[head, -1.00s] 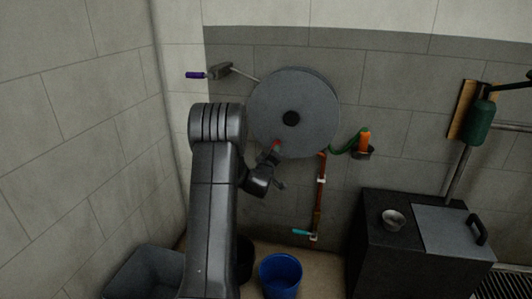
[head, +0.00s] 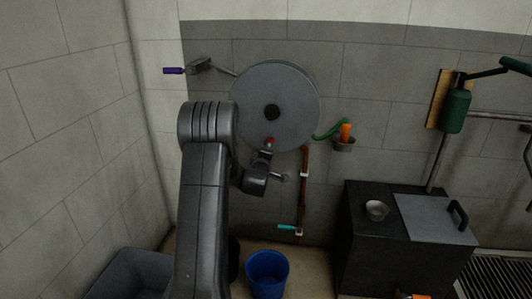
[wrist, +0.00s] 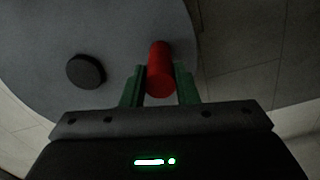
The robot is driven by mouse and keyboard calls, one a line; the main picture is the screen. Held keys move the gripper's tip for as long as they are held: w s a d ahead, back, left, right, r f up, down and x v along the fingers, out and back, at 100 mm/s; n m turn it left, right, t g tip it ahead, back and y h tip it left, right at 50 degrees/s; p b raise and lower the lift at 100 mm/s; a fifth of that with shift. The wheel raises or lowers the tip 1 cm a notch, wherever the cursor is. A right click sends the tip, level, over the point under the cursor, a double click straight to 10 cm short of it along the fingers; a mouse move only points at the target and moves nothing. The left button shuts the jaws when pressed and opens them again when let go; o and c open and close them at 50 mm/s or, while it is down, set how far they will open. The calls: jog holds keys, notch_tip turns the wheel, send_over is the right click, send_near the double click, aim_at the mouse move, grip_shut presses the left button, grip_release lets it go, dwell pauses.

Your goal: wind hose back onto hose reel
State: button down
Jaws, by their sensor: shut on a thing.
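The hose reel (head: 290,95) is a large grey disc with a dark hub (head: 272,112), mounted on the tiled wall. A red crank handle (wrist: 160,68) sticks out from its face, low on the disc in the head view. My gripper (wrist: 160,88) is shut on the red handle, with a green finger on each side of it. A short length of green hose (head: 327,133) runs from the reel's right side to an orange nozzle (head: 346,132), which sits in a small wall cup (head: 344,145). Any hose wound behind the disc is hidden.
A brown pipe (head: 304,185) with a teal valve handle (head: 287,227) runs down below the reel. A blue bucket (head: 267,272) stands on the floor. A dark cabinet (head: 372,240) is at right, a grey bin (head: 130,275) at lower left. A purple-handled tool (head: 174,71) hangs upper left.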

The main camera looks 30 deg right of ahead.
jog(key=shift+f, duration=0.1)
jog(key=c, duration=1.1)
grip_release()
jog(key=v, duration=1.4)
jog(key=shift+p, duration=0.4)
jog(key=shift+w+d, duration=0.1)
jog(key=shift+w, duration=0.05)
jog(key=x, duration=1.3)
jog(key=shift+w+d+b, duration=0.2)
jog(key=shift+w+b, duration=0.1)
jog(key=shift+b, duration=0.1)
